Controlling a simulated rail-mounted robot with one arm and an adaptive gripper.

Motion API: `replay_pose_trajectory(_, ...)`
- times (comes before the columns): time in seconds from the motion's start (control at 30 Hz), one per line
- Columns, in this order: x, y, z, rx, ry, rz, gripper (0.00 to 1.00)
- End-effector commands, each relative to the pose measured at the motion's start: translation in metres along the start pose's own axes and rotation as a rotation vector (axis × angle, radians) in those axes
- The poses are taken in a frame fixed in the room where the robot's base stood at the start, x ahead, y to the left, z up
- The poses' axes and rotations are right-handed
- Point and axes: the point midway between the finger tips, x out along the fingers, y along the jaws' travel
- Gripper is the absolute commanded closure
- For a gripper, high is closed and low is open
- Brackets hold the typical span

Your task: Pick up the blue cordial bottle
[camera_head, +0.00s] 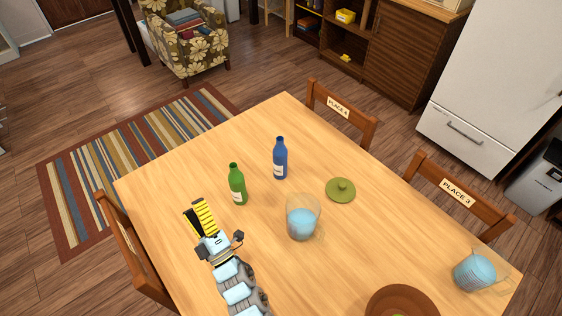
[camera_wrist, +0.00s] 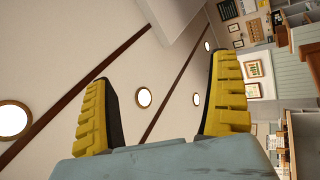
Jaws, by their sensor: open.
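The blue cordial bottle (camera_head: 280,160) stands upright on the wooden table (camera_head: 190,160), toward its far side, with a white label. A green bottle (camera_head: 238,186) stands upright to its left and nearer. My gripper (camera_head: 196,212) has yellow ridged fingers and is above the table's left part, left of and nearer than both bottles. In the wrist view its two fingers (camera_wrist: 158,105) are spread apart with nothing between them. The wrist view points at the ceiling and a wall, so no bottle shows there.
A clear jug with blue liquid (camera_head: 302,220) stands right of my gripper. A green lid (camera_head: 341,189) lies right of the blue bottle. A brown bowl (camera_head: 402,300) and a second jug (camera_head: 474,271) are near the front right. Chairs (camera_head: 345,112) surround the table.

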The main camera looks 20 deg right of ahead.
Motion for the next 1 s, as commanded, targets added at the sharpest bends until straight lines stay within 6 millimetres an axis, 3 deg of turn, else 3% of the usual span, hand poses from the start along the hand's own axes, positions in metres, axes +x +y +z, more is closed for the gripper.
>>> replay_pose_trajectory(0.1, 0.024, -0.029, 0.029, -0.258, -0.07, -0.14, 0.09)
replay_pose_trajectory(0.23, 0.041, -0.054, 0.068, -0.548, -0.143, -0.307, 0.09)
replay_pose_trajectory(0.4, 0.054, -0.066, 0.125, -0.919, -0.229, -0.537, 0.09)
replay_pose_trajectory(0.53, 0.056, -0.06, 0.17, -1.183, -0.289, -0.725, 0.09)
replay_pose_trajectory(0.7, 0.049, -0.039, 0.22, -1.457, -0.354, -0.977, 0.09)
replay_pose_trajectory(0.87, 0.04, -0.017, 0.249, -1.607, -0.391, -1.159, 0.09)
replay_pose_trajectory(1.0, -0.002, -0.037, 0.262, -1.608, -0.361, -1.338, 0.09)
